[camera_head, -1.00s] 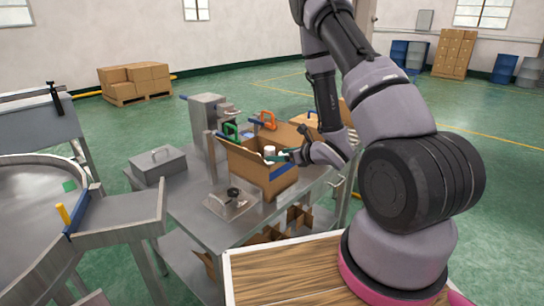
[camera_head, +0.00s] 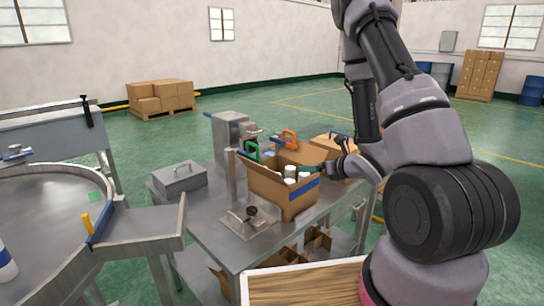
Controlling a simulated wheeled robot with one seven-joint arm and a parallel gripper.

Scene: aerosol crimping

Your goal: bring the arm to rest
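My arm rises from the lower right and bends over toward the metal table (camera_head: 215,262). My gripper (camera_head: 318,167) is at the right side of the open cardboard box (camera_head: 268,190), close to its right flap. The gripper is small and partly hidden by the box and my wrist, so I cannot tell whether its fingers are open or shut. White can tops (camera_head: 290,171) show inside the box.
A grey crimping machine (camera_head: 232,135) and a lidded metal box (camera_head: 180,178) stand on the table. A metal plate fixture (camera_head: 248,222) sits in front of the cardboard box. A round turntable (camera_head: 45,225) is at left. Green floor is open behind.

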